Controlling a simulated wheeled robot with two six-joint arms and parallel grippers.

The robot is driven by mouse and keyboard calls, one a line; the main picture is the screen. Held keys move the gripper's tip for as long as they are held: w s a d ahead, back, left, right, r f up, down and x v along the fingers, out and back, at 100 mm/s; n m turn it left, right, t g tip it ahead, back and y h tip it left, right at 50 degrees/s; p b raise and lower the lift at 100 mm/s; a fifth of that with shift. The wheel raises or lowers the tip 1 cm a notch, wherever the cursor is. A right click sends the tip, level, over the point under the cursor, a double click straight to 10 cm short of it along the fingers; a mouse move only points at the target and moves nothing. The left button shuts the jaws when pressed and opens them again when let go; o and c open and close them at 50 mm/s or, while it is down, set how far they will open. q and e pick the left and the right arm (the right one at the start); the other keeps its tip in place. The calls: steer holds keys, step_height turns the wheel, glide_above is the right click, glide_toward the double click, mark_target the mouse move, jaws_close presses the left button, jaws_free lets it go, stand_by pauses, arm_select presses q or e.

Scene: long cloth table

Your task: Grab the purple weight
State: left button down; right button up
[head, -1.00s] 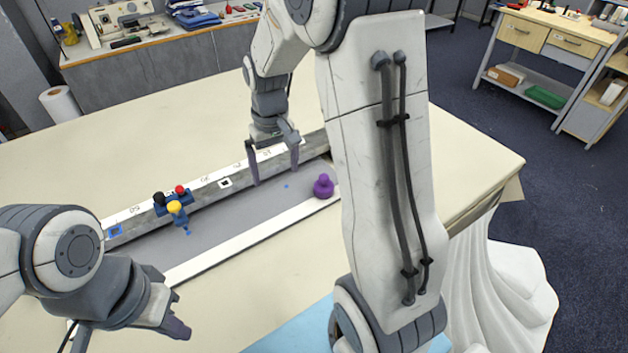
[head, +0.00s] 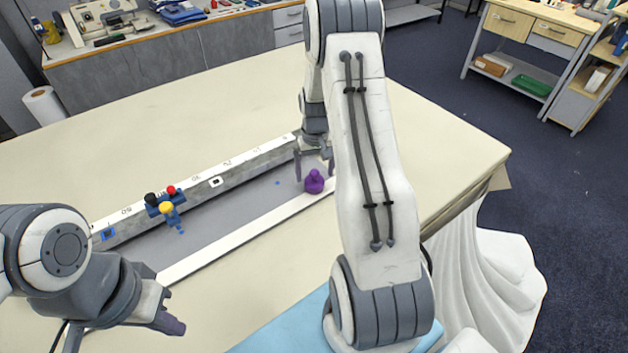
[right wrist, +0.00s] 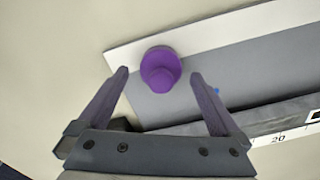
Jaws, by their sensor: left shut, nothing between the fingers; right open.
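The purple weight (head: 314,182) stands upright on the grey track (head: 240,200) near its right end, by the white front strip. In the right wrist view the weight (right wrist: 160,70) is just beyond and between the two open fingertips (right wrist: 159,73), with no contact visible. My left gripper (head: 178,328) is shut and empty at the lower left, over the front of the table, away from the weight.
A blue holder with black, red and yellow pegs (head: 167,208) sits on the track further left. A marked rail (head: 215,181) runs along the back of the track. A light blue mat (head: 290,325) lies at the front. The cream table (head: 130,130) is clear behind the rail.

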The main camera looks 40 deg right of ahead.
mark_target(314, 172)
steer(key=shift+w+f+p, duration=0.15)
steer(key=shift+f+p, duration=0.2)
steer(key=shift+f, duration=1.2)
steer(key=shift+c, duration=0.3)
steer(key=c, duration=1.5)
steer(key=shift+r, duration=0.1)
jaws_close()
steer(key=shift+r, duration=0.1)
